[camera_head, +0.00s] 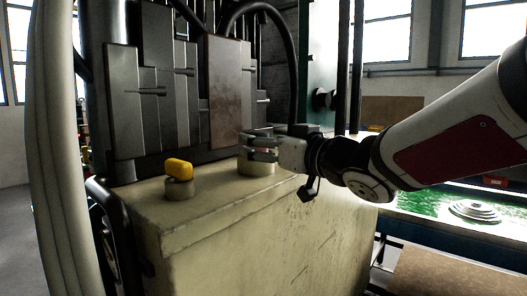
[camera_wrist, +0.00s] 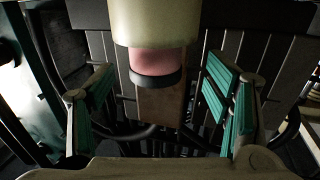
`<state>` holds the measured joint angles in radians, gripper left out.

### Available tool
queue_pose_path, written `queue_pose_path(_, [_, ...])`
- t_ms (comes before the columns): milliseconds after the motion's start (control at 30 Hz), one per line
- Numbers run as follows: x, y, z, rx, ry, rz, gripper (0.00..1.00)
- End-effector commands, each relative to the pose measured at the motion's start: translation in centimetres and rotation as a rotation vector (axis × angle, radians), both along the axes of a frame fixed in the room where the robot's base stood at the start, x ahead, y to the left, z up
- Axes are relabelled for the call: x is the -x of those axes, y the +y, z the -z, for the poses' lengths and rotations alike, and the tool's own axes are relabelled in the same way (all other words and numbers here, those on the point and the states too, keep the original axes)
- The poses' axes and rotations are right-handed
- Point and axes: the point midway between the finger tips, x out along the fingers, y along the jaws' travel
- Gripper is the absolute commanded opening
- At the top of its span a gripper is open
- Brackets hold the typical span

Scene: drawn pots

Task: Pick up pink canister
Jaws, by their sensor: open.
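The pink canister (camera_wrist: 157,62) shows in the wrist view as a short pink body with a dark band at its lower end in the picture. Its other end meets a cream round stand (camera_wrist: 155,22). In the head view my gripper (camera_head: 258,148) is at this stand (camera_head: 256,169) and mostly hides the canister. In the wrist view my gripper's (camera_wrist: 160,84) teal-padded fingers are apart, one on each side of the canister, with visible gaps. The gripper is open and holds nothing.
A yellow object (camera_head: 179,168) lies on a smaller round stand (camera_head: 180,188) to the left, on the same cream cabinet top (camera_head: 215,192). Dark upright panels (camera_head: 175,80) rise close behind. A green-topped table (camera_head: 430,204) with a stacked metallic object (camera_head: 474,211) is at right.

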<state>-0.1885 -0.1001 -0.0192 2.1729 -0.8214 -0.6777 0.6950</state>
Motion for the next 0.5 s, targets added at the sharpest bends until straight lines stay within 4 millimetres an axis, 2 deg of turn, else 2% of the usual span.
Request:
queue_pose_path(300, [-3.5, 2.1, -0.5, 0.000, 0.002, -0.002, 0.72])
queue_pose_path(500, [-4.1, 2.5, -0.5, 0.001, 0.001, 0.000, 0.72])
